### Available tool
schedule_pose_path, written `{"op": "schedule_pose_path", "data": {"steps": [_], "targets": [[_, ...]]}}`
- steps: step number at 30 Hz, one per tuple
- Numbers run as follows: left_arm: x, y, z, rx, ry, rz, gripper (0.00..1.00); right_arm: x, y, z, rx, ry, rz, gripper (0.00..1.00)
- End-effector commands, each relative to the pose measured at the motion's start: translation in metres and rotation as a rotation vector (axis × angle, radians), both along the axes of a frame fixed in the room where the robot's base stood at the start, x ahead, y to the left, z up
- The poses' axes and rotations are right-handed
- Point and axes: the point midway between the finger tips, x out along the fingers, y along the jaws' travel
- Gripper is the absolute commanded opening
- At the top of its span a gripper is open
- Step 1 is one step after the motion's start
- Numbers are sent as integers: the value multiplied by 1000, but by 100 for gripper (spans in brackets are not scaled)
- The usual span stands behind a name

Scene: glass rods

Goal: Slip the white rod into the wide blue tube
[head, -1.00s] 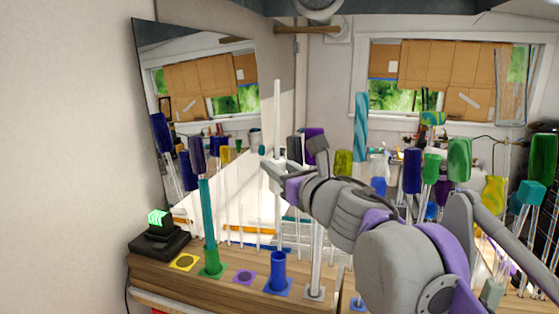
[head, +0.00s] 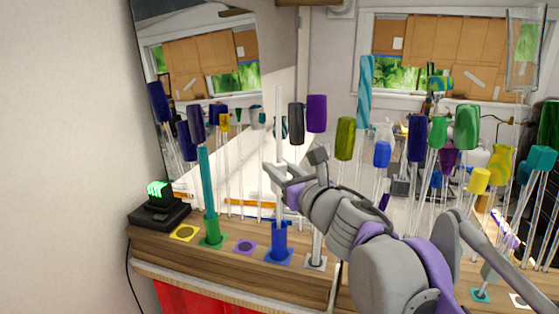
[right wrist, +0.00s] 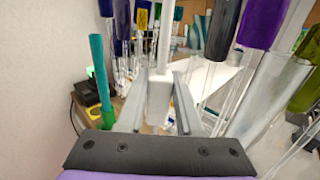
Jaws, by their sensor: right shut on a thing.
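The white rod (head: 279,120) stands upright in my right gripper (head: 279,178), which is shut on it. The right wrist view shows the rod (right wrist: 164,45) and a white block at its base between the two fingers (right wrist: 166,100). The wide blue tube (head: 279,243) stands on a blue square base on the wooden shelf, directly below the gripper. The rod's lower part runs down to the tube's mouth; its lower end is not visible and seems to be inside the tube. My left gripper is not in view.
Many coloured-top rods crowd the right side. A mirror (head: 200,100) leans behind. A black box (head: 158,214) sits at the left.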

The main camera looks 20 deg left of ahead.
Motion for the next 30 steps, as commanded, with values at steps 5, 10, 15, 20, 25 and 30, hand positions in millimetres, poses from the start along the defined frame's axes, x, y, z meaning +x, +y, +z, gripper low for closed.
{"op": "schedule_pose_path", "data": {"steps": [5,10,15,20,25,30], "targets": [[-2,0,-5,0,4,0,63,0,0,-16,0,0,0,0],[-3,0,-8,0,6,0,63,0,0,-30,-1,1,0,0],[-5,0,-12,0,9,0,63,0,0,-43,0,0,0,0],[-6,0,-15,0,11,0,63,0,0,-53,0,0,0,0],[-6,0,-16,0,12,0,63,0,0,-59,0,0,0,0],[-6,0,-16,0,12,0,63,0,0,-61,0,0,0,0]]}}
